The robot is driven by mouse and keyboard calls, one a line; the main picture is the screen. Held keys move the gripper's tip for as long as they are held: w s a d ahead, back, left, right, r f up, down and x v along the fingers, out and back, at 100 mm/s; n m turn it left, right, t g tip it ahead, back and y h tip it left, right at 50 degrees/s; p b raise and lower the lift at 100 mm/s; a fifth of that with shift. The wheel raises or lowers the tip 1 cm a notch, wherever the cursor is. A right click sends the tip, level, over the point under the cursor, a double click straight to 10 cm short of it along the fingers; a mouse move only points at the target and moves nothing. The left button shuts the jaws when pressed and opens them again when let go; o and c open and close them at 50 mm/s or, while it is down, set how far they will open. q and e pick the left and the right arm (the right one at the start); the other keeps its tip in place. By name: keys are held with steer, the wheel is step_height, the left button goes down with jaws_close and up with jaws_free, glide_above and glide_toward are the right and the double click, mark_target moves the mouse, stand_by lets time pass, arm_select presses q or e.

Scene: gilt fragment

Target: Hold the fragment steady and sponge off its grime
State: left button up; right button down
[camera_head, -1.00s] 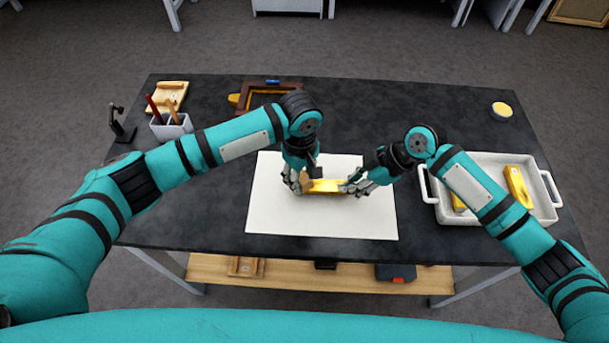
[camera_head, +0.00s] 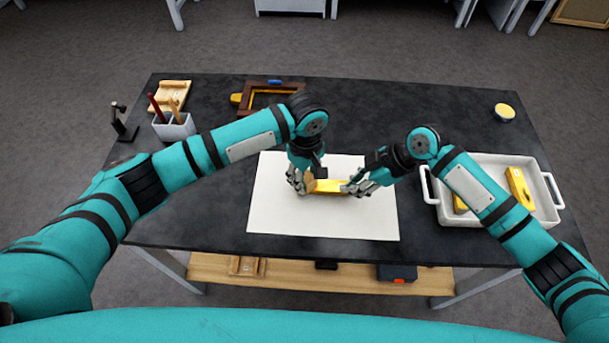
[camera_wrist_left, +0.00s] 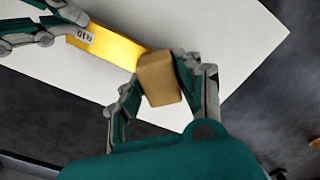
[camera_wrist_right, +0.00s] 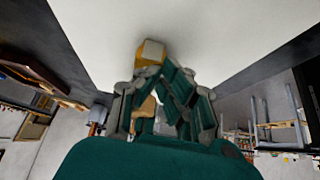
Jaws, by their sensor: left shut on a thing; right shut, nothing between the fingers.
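The gilt fragment (camera_head: 328,187), a gold bar, lies over the white sheet (camera_head: 320,222). In the left wrist view the fragment (camera_wrist_left: 112,47) has a white tag near one end. My left gripper (camera_head: 304,186) is shut on a tan sponge (camera_wrist_left: 160,80), which is at the fragment's left end, touching or very close. My right gripper (camera_head: 353,187) is shut with nothing between its fingers, at the tagged right end. In the right wrist view the fragment's end (camera_wrist_right: 150,52) shows just past the fingertips; contact there cannot be told. Any grime is too small to make out.
A white tray (camera_head: 549,213) with gold pieces (camera_head: 519,188) stands at right. A yellow-topped round container (camera_head: 504,111) is at back right. A dark frame (camera_head: 291,90), brush cup (camera_head: 176,130), wooden block (camera_head: 171,95) and small stand (camera_head: 124,130) are at the back and left. The sheet's front is clear.

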arm_select(q)
steer(key=d, duration=0.2)
steer(key=shift+d, duration=0.35)
arm_select(e)
steer(key=shift+f, duration=0.1)
arm_select(q)
steer(key=shift+a, duration=2.1)
steer(key=shift+r, duration=4.05)
arm_select(e)
steer(key=shift+w+r, duration=0.1)
steer(key=shift+r, duration=3)
steer(key=v, duration=1.2)
